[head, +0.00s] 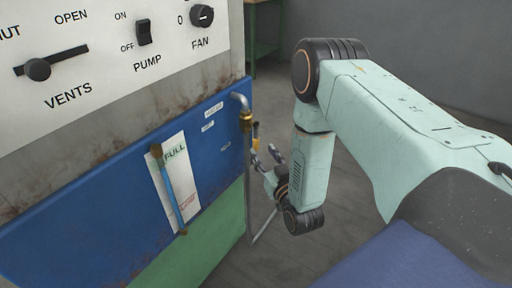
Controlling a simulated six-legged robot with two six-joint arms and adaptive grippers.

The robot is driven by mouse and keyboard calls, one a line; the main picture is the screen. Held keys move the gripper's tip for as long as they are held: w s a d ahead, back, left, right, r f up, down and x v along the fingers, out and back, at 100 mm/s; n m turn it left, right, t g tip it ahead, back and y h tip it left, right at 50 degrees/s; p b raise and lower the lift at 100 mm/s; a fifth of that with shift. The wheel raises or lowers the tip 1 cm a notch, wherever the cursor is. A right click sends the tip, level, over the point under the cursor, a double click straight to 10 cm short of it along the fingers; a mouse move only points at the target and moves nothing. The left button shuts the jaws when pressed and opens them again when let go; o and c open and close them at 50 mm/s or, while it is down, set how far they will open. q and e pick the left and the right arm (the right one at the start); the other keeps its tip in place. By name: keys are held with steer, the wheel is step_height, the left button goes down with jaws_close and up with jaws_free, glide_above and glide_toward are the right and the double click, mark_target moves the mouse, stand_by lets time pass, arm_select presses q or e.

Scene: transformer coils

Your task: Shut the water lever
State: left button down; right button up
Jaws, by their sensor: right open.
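A pipe (240,99) with a brass valve fitting (246,122) comes out at the right edge of the blue panel. A small yellow lever (256,131) stands beside the fitting and looks roughly upright; its lower part is hard to make out near my fingers. My right gripper (265,158) is open, just below and to the right of the lever. Its fingers point up and left toward the valve. I cannot tell whether a finger touches the lever. My left gripper is not in view.
The blue panel (95,215) carries a sight gauge (168,190) with a FULL label. Above it, a white panel (110,25) holds the vents slider (38,69), pump switch (144,32) and fan knob (202,16). Grey floor (300,255) is open to the right.

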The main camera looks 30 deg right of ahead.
mark_target(257, 145)
steer(key=w, duration=0.2)
steer(key=w+b, duration=0.1)
steer(key=w, duration=0.1)
steer(key=shift+d+f, duration=0.1)
steer(key=shift+d, duration=0.3)
steer(key=shift+w, duration=0.2)
steer(key=shift+a, duration=0.1)
jaws_close()
